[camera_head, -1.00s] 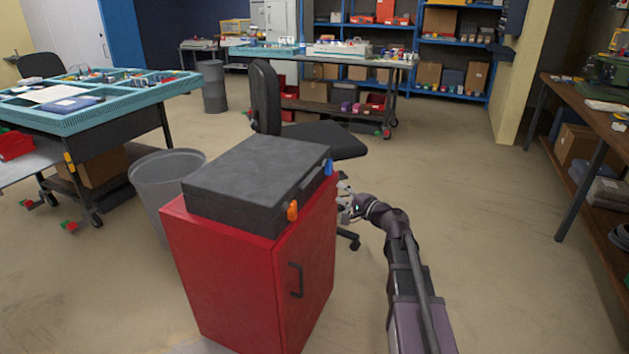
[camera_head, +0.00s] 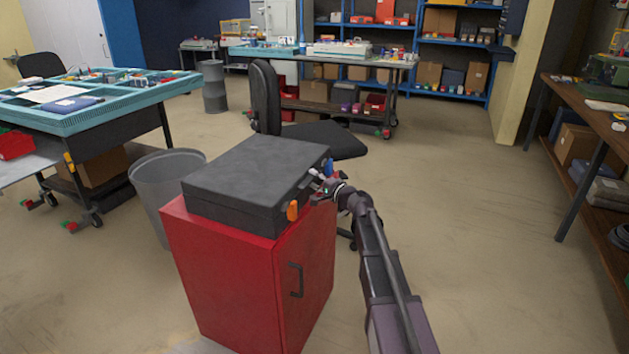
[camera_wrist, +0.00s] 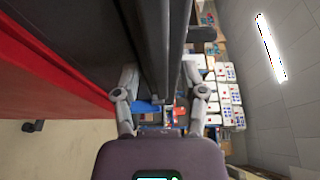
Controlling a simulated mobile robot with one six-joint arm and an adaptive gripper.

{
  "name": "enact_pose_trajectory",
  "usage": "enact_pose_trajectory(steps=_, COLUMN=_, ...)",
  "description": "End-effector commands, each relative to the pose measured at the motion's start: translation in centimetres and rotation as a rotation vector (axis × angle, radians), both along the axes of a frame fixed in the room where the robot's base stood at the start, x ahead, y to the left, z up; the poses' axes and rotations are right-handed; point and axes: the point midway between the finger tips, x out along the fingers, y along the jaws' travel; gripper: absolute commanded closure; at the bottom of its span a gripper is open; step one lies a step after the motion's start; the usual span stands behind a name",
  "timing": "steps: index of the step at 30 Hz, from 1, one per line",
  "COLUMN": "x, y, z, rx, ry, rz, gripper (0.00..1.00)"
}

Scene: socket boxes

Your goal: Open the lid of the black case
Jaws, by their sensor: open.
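The black case (camera_head: 255,172) lies closed on top of a red cabinet. An orange latch (camera_head: 292,211) and a blue latch (camera_head: 328,166) are on its front side; the blue latch also shows in the wrist view (camera_wrist: 147,107). My gripper (camera_head: 319,181) is at the case's front side, between the latches and nearer the blue one. In the wrist view my gripper (camera_wrist: 162,84) is open, with a dark bar-like part of the case between its fingers. I cannot tell whether the fingers touch it.
The red cabinet (camera_head: 225,275) stands under the case, with a black door handle. A grey bin (camera_head: 165,195) stands at its left and a black chair (camera_head: 300,130) behind it. A workbench (camera_head: 590,125) is at the far right. The floor between the cabinet and workbench is clear.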

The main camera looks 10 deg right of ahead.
Motion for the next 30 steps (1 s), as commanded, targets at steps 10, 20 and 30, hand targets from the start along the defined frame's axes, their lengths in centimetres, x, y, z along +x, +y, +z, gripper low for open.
enact_pose_trajectory(steps=10, x=0.04, y=0.06, z=0.0, rx=0.0, ry=0.0, rz=0.0, gripper=0.61)
enact_pose_trajectory(steps=20, x=0.05, y=0.06, z=0.01, rx=0.0, ry=0.0, rz=0.0, gripper=1.0)
enact_pose_trajectory(steps=30, x=0.16, y=-0.31, z=0.73, rx=-0.01, ry=0.006, rz=-0.005, gripper=1.0)
